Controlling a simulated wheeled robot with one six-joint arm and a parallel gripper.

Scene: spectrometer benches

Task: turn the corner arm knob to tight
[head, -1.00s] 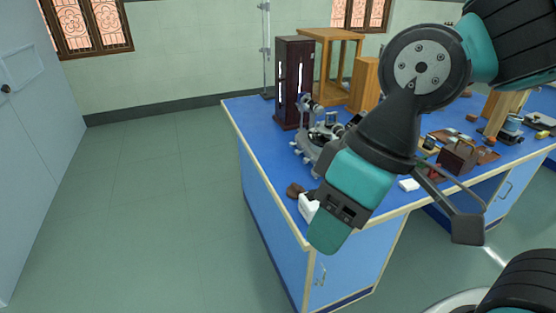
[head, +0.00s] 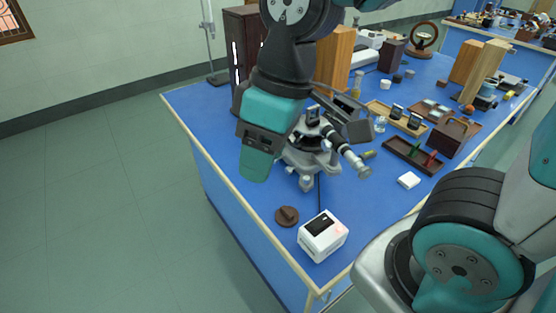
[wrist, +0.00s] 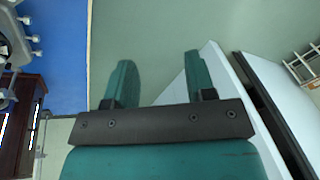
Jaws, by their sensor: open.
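The grey metal spectrometer (head: 318,160) stands on the blue bench, partly hidden behind my arm. Its telescope tube (head: 352,158) points toward the near right. Small knobs show around its base, but I cannot tell which is the corner arm knob or how it is set. Part of the spectrometer also shows at the left edge of the wrist view (wrist: 14,42), with several small grey knobs (wrist: 34,38).
A white box with a dark screen (head: 322,236) and a brown disc (head: 287,215) sit near the front corner. A dark wooden cabinet (head: 243,40) stands behind. Trays (head: 408,155) lie to the right. The floor at left is clear.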

